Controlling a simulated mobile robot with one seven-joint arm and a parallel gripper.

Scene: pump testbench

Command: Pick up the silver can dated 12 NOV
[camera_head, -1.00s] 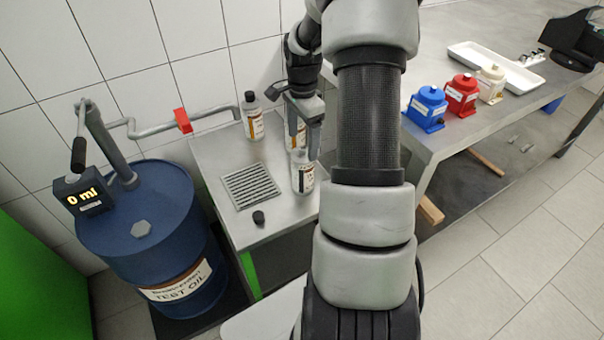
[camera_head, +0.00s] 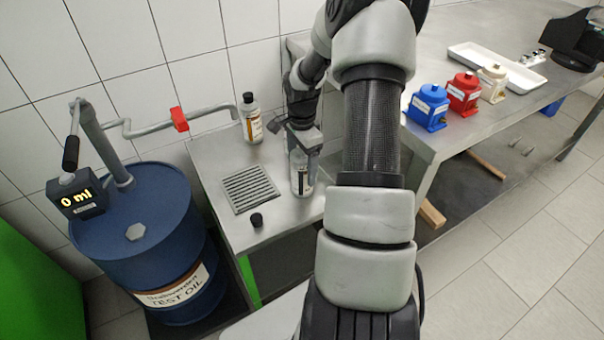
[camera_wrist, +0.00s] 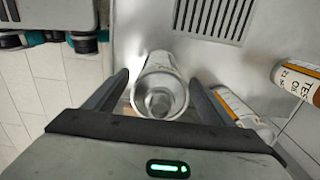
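A silver can (camera_head: 301,178) with a pale label stands upright near the right edge of the small metal table. Its date is too small to read. In the wrist view the same can (camera_wrist: 160,84) is seen from above, with its neck toward me, between the two fingers. My gripper (camera_wrist: 160,80) is open, with a finger on each side of the can and a narrow gap showing beside it. In the head view my gripper (camera_head: 305,148) is at the can's upper part and hides some of it.
A black cap (camera_head: 257,219) and a drain grate (camera_head: 250,188) are to the left. A blue oil drum (camera_head: 140,225) stands farther left.

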